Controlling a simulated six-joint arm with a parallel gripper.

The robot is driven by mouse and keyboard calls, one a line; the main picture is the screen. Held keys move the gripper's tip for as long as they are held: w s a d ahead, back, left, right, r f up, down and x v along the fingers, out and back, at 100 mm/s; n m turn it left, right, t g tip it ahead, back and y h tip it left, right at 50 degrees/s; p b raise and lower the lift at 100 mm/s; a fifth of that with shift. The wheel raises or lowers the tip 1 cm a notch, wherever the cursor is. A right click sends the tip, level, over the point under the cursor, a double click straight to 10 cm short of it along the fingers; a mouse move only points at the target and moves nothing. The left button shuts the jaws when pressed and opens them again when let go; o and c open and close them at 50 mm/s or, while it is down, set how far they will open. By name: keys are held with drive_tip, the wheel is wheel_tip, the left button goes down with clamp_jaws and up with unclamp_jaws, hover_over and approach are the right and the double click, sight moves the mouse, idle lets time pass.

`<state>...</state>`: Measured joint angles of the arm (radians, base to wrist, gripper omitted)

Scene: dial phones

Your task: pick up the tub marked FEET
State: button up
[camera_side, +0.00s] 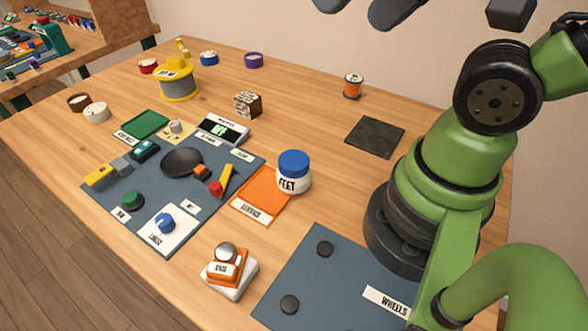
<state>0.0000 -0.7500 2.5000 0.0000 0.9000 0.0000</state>
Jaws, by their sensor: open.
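The tub marked FEET (293,176) is a white round tub with a blue lid. It stands upright on the table, near the middle of the view, at the right edge of an orange pad. Its label faces the camera. Two dark rounded tips at the top edge look like the fingers of my gripper (362,9). They are apart with nothing between them, and the rest of the gripper is cut off by the frame. They appear well above the table and away from the tub.
The orange pad (262,195) lies left of the tub. A blue-grey mat (118,190) holds a black dish (182,162) and several small parts. A dark square pad (375,137) lies behind right. The WHEELS mat (325,285) is in front. Bare wood surrounds the tub's back.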

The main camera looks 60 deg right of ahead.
drive_tip(key=n+g+h, duration=0.2)
drive_tip(key=n+g, duration=0.1)
drive_tip(key=g, duration=0.1)
hover_over(294, 159)
wheel_tip(294, 159, down, 16)
drive_tip(key=shift+n+g, duration=0.4)
drive_tip(key=shift+g, duration=0.5)
wheel_tip(294, 159, down, 8)
drive_tip(key=shift+s+r, duration=0.1)
drive_tip(key=shift+r, duration=0.1)
drive_tip(key=shift+f, duration=0.6)
drive_tip(key=shift+w+f, duration=0.2)
drive_tip(key=shift+f, duration=2)
